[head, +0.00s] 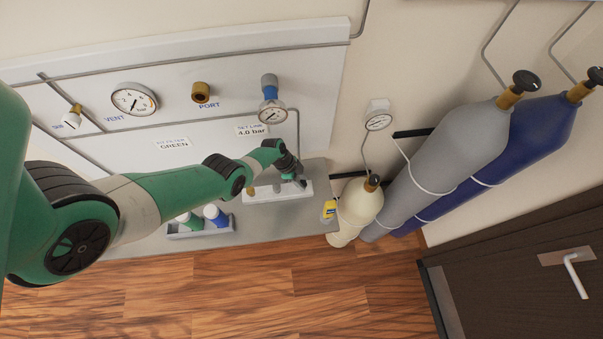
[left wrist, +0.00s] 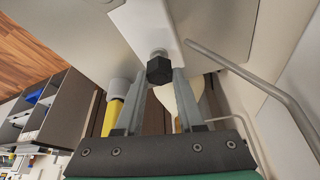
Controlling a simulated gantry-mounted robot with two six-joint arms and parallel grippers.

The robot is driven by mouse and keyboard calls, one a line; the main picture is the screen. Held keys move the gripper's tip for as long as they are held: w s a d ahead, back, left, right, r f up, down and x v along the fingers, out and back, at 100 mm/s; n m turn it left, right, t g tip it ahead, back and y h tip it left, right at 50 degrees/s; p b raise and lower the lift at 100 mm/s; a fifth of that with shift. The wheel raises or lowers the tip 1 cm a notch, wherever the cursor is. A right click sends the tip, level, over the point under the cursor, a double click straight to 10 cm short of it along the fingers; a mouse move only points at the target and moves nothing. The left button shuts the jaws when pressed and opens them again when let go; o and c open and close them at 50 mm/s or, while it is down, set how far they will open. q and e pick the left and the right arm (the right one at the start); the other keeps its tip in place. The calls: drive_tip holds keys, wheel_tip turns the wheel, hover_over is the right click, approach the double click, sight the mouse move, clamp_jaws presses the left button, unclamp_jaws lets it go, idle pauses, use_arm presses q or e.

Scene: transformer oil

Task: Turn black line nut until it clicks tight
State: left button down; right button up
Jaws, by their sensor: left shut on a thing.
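The black line nut (left wrist: 159,70) is a dark hex nut in the left wrist view, at the tips of my left fingers. It sits in line with a light grey fitting (left wrist: 158,52) on the white block (left wrist: 148,22). My left gripper (left wrist: 160,78) is shut on the nut, one finger on each side. In the head view my left gripper (head: 292,176) is at the right end of the white block (head: 258,197) on the shelf, and its wrist hides the nut there. My right gripper is in neither view.
A grey tray (head: 202,233) with a green and a blue capped bottle stands on the shelf. A yellow item (head: 329,209), a cream cylinder (head: 355,207) and a grey cylinder (head: 440,160) stand to the right. A bent grey tube (left wrist: 250,77) runs close to my left fingers.

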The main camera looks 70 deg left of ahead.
use_arm(q)
drive_tip(key=shift+f+m+g+h+b, duration=0.1)
drive_tip(key=shift+m+g+h+b, duration=0.35)
drive_tip(key=shift+m, duration=0.75)
drive_tip(key=c, duration=0.5)
unclamp_jaws()
